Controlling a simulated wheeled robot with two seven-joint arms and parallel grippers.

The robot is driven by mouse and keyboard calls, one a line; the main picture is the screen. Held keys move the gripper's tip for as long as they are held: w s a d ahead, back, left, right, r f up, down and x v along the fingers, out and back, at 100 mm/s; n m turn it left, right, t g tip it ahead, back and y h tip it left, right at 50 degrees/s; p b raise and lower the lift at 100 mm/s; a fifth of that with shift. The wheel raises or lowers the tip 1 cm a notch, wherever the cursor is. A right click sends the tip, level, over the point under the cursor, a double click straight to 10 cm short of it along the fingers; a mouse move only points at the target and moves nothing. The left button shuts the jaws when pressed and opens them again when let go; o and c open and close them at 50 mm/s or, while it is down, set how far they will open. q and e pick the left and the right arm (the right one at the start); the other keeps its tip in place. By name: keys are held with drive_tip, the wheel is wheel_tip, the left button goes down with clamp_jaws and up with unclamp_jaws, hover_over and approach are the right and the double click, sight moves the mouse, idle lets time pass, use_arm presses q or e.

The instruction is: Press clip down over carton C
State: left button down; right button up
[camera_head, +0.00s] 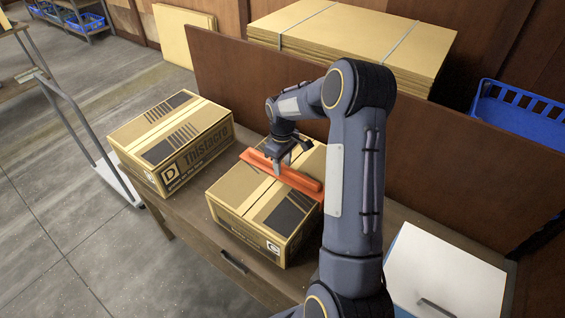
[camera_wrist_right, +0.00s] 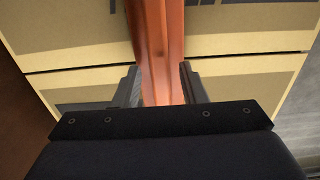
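Carton C (camera_head: 237,194) is a closed tan box with dark printed panels and a letter C on its front face, on the wooden table. The orange clip (camera_head: 305,183) is a long bar lying across the carton's top; I cannot tell whether it is fully seated. My right gripper (camera_head: 284,164) is above the carton, at the clip. The carton top (camera_wrist_right: 75,55) shows beneath. My left gripper is not in view.
Carton D (camera_head: 172,132) stands left of carton C, with a narrow gap. A brown panel (camera_head: 232,65) rises behind the table (camera_head: 185,218). Flat cardboard (camera_head: 350,35) and a blue crate (camera_head: 520,115) are behind it. A white-topped cabinet (camera_head: 445,270) is at right.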

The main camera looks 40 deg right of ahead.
drive_tip(key=shift+o, duration=0.2)
wheel_tip(320, 180, up, 7)
drive_tip(key=shift+r+b, duration=0.2)
drive_tip(key=shift+b, duration=0.1)
drive_tip(key=shift+s+a+r, duration=0.1)
drive_tip(key=shift+r, duration=0.3)
drive_tip(key=s+a+r+m+t+y, duration=0.2)
drive_tip(key=s+a+r+t, duration=0.1)
drive_tip(key=s+a+r, duration=0.65)
drive_tip(key=s+a+m+t+y, duration=0.1)
drive_tip(key=s+a, duration=0.4)
drive_tip(key=s, duration=0.3)
drive_tip(key=s+a+f+m+t, duration=0.1)
drive_tip(key=s+a+m, duration=0.1)
drive_tip(key=s+a, duration=0.4)
drive_tip(key=shift+s+t+y, duration=0.3)
drive_tip(key=shift+s+y, duration=0.1)
drive_tip(key=shift+s, duration=0.55)
